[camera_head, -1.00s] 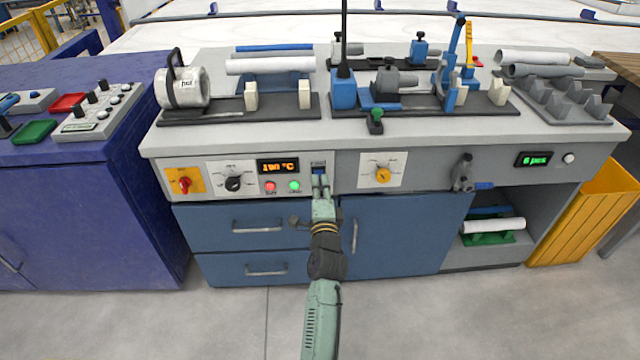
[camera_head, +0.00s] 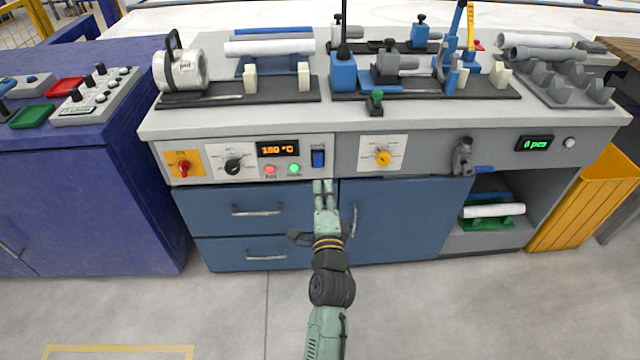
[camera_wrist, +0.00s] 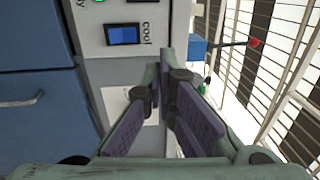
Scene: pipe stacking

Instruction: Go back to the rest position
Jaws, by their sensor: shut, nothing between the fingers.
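My gripper (camera_head: 323,183) is shut and empty. In the head view it is in front of the workbench, just below the blue rocker switch (camera_head: 318,158) on the control panel, and apart from it. In the wrist view the gripper fingers (camera_wrist: 166,62) meet in front of the panel, and the blue switch (camera_wrist: 122,35) shows to their left. My arm reaches up from the bottom middle of the head view.
The workbench (camera_head: 225,122) carries a grey cylinder (camera_head: 181,70), pipes (camera_head: 270,47) and clamps. Blue drawers (camera_head: 250,235) and a blue door (camera_head: 405,225) are close by my arm. A purple cabinet (camera_head: 95,200) stands left, a yellow bin (camera_head: 585,205) right. The floor in front is clear.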

